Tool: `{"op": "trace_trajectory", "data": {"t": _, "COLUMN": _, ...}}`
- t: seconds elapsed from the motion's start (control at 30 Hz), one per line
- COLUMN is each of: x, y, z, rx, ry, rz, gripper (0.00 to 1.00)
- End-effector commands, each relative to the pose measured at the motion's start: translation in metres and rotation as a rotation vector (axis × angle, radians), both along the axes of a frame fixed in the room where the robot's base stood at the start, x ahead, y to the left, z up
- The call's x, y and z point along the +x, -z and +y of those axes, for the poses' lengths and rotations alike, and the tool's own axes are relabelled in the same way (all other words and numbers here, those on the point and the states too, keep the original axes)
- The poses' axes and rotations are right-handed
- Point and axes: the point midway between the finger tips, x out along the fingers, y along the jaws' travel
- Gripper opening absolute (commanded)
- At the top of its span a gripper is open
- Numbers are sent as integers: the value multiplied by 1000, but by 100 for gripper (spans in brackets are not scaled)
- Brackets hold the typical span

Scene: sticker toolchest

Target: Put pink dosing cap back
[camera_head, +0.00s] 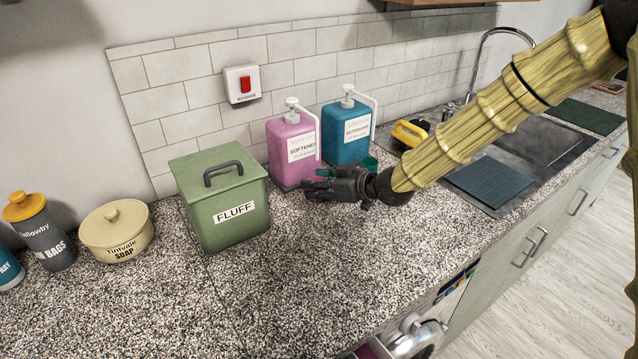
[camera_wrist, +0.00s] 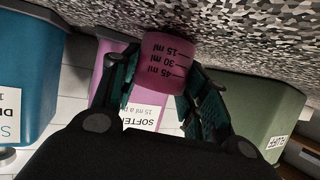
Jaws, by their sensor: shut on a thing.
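The pink dosing cap (camera_wrist: 167,60), marked 15, 30 and 45 ml, is between the fingers of my gripper (camera_wrist: 163,88), which is shut on it. The wrist view is upside down, and the cap's print runs the same way as the bottle labels. In the head view my gripper (camera_head: 318,187) is low over the counter, in front of the pink softener dispenser (camera_head: 285,152); the cap cannot be made out there. The dispenser also shows behind the cap in the wrist view (camera_wrist: 106,62). I cannot tell whether the cap touches the counter.
The green FLUFF bin (camera_head: 195,190) stands left of my gripper. The blue detergent dispenser (camera_head: 342,148) stands to the right of the pink one, with a teal cap (camera_head: 370,163) by it. A sink (camera_head: 540,145) lies further right. The front counter (camera_head: 310,270) is clear.

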Motion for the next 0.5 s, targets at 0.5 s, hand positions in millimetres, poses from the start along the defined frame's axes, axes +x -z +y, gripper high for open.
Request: {"op": "trace_trajectory", "data": {"t": 0.5, "x": 0, "y": 3, "z": 0, "rx": 0, "ry": 0, "rz": 0, "gripper": 66}}
